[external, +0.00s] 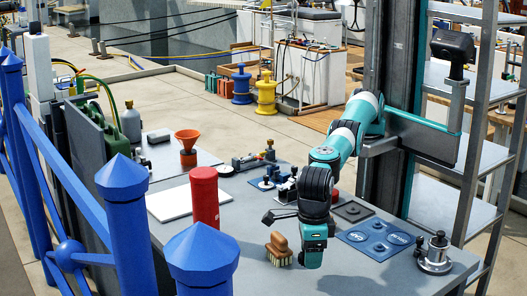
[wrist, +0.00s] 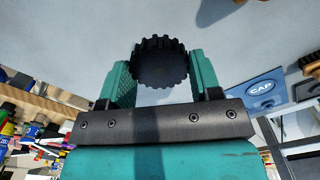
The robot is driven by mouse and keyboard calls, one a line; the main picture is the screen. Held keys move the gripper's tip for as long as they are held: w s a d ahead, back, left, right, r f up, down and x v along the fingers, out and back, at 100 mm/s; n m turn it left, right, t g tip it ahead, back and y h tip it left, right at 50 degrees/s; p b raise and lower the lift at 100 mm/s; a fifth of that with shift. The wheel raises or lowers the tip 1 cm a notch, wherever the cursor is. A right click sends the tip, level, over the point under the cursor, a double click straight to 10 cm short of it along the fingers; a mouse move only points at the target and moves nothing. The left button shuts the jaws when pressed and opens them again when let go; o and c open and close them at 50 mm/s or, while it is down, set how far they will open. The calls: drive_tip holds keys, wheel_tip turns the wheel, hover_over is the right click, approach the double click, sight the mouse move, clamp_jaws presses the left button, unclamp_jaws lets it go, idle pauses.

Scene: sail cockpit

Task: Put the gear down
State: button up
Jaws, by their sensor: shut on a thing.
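The gear (wrist: 160,62) is black and toothed. In the wrist view it sits between the two teal fingers of my gripper (wrist: 162,72), which is shut on it. In the external view my gripper (external: 313,256) points down over the front part of the grey table (external: 215,272), just right of the brush. I cannot make out the gear there, as the gripper hides it. A grey surface lies beyond the gear in the wrist view; I cannot tell whether the gear touches it.
A wooden brush (external: 279,248) is close to my gripper's left. A red cylinder (external: 204,198), a white board (external: 178,203) and an orange funnel (external: 187,142) are farther left. A blue labelled mat (external: 376,238) and a metal fitting (external: 435,256) are right. Blue posts (external: 125,220) stand in front.

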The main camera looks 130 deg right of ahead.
sight(310, 281)
wheel_tip(310, 281, down, 2)
drive_tip(key=shift+f+b, duration=0.2)
drive_tip(key=shift+b, duration=0.55)
drive_tip(key=shift+f+b, duration=0.65)
drive_tip(key=shift+f, duration=0.85)
drive_tip(key=shift+f, duration=0.15)
drive_tip(key=o, duration=1)
wheel_tip(310, 281, up, 12)
drive_tip(key=p, duration=1.2)
drive_tip(key=shift+r, duration=0.2)
